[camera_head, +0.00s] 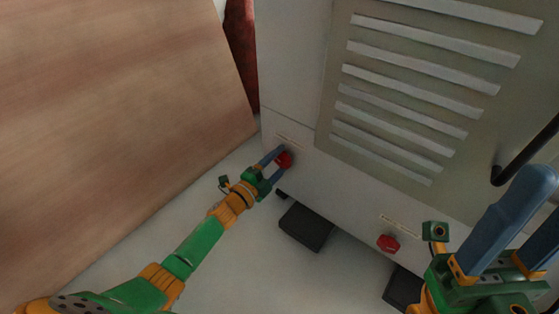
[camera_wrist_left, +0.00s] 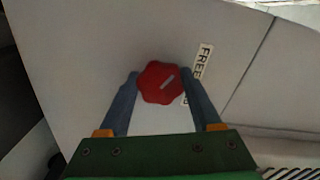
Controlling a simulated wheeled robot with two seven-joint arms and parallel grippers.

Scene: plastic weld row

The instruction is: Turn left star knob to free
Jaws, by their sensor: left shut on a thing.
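The left star knob (camera_head: 284,159) is red and sits low on the grey cabinet front, with a small label above it. In the left wrist view the knob (camera_wrist_left: 160,82) shows a pale pointer line, and a label reading "FREE" (camera_wrist_left: 202,62) is beside it; the rest of the label is partly hidden by a finger. My left gripper (camera_head: 276,163) has its two blue fingers on either side of the knob, shut on it. My right gripper (camera_head: 527,232) is large in the lower right, its blue fingers apart from any knob; its gap is hard to judge.
A second red knob (camera_head: 388,243) is on the cabinet to the right, near my right gripper. The cabinet (camera_head: 290,60) has a slatted vent panel and a black handle (camera_head: 525,152). Dark feet (camera_head: 306,227) stand below. A wooden board (camera_head: 110,90) is at the left.

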